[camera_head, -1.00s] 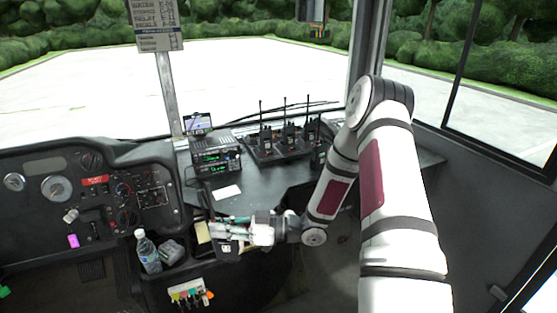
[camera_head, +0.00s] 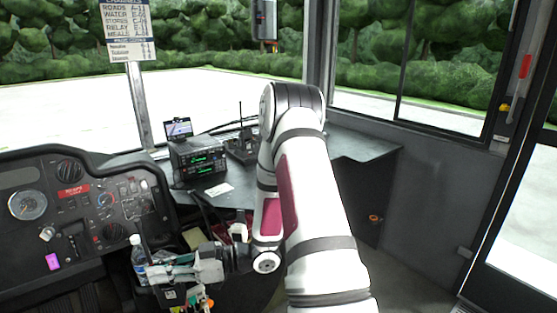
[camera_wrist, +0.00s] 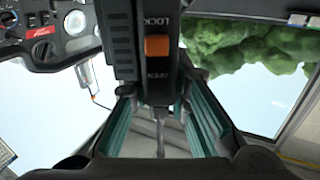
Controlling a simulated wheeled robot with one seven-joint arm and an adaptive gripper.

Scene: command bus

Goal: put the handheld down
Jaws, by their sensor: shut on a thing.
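My gripper (camera_head: 158,276) is low at the front, in front of the dashboard and beside the water bottle. In the wrist view my gripper (camera_wrist: 156,90) has its teal-padded fingers on both sides of a black handheld (camera_wrist: 142,50). The handheld has an orange latch and LOCK/OPEN lettering, upside down in that view. A thin antenna-like rod runs from it between the fingers. In the head view I cannot clearly make out the held handheld.
A radio set (camera_head: 198,158) with green displays and a small screen (camera_head: 178,128) stand left of the rack. A white card (camera_head: 219,189) lies on the counter. The water bottle (camera_head: 139,262) is close to my gripper. The counter's right end is clear.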

